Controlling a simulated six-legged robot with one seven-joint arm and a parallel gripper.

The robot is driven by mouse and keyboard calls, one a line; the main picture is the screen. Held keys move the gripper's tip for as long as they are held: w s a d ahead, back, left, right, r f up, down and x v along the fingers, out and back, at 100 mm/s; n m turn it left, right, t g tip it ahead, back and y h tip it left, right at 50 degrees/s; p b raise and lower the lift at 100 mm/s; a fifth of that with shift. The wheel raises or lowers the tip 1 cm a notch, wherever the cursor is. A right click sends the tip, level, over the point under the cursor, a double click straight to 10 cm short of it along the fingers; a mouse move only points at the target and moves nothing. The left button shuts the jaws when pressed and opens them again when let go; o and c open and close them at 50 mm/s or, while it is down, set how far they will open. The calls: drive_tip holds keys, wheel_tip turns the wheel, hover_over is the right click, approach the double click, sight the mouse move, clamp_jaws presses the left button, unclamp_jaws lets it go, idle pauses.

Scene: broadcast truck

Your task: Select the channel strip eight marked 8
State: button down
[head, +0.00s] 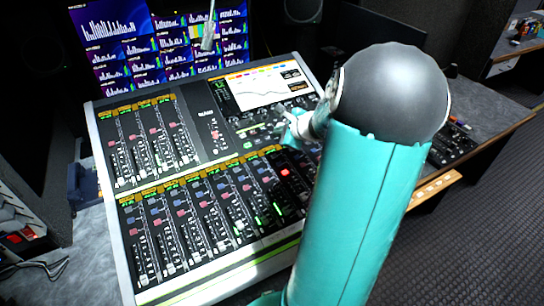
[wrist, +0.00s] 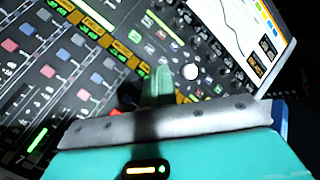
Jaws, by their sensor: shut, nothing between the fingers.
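The mixing console (head: 108,185) has a lower row of several channel strips with faders, red and blue buttons and small displays. The number 8 cannot be read in either view. The right end of the row, with a lit red button (head: 284,172), is partly hidden by my teal arm. My gripper (head: 297,127) is over the console, just below the screen. In the wrist view, my gripper (wrist: 161,84) is shut and empty, its pale green fingers over the band of small yellow-green displays (wrist: 122,52). A red patch beside the fingers is partly hidden. Contact with the panel cannot be told.
A console screen (head: 263,87) with a curve is behind my gripper, with knobs below it. Large monitors (head: 120,45) stand behind the console. A side desk (head: 490,125) with another control panel (head: 452,145) is to the right. Cables lie at the lower left.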

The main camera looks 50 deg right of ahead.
drive_tip(key=f, duration=0.1)
hover_over(277, 160)
drive_tip(key=shift+s+f, duration=0.15)
drive_tip(key=shift+f, duration=3.7)
drive_tip(key=shift+f, duration=0.1)
drive_tip(key=shift+f, duration=0.3)
drive_tip(key=shift+f, duration=0.4)
drive_tip(key=shift+r, duration=0.8)
drive_tip(key=shift+r, duration=0.1)
drive_tip(key=shift+s+a+r, duration=0.1)
drive_tip(key=shift+s+r, duration=0.05)
drive_tip(key=shift+r, duration=1.05)
drive_tip(key=shift+s+a+r, duration=0.1)
drive_tip(key=shift+s+r, duration=0.05)
drive_tip(key=shift+r, duration=1.05)
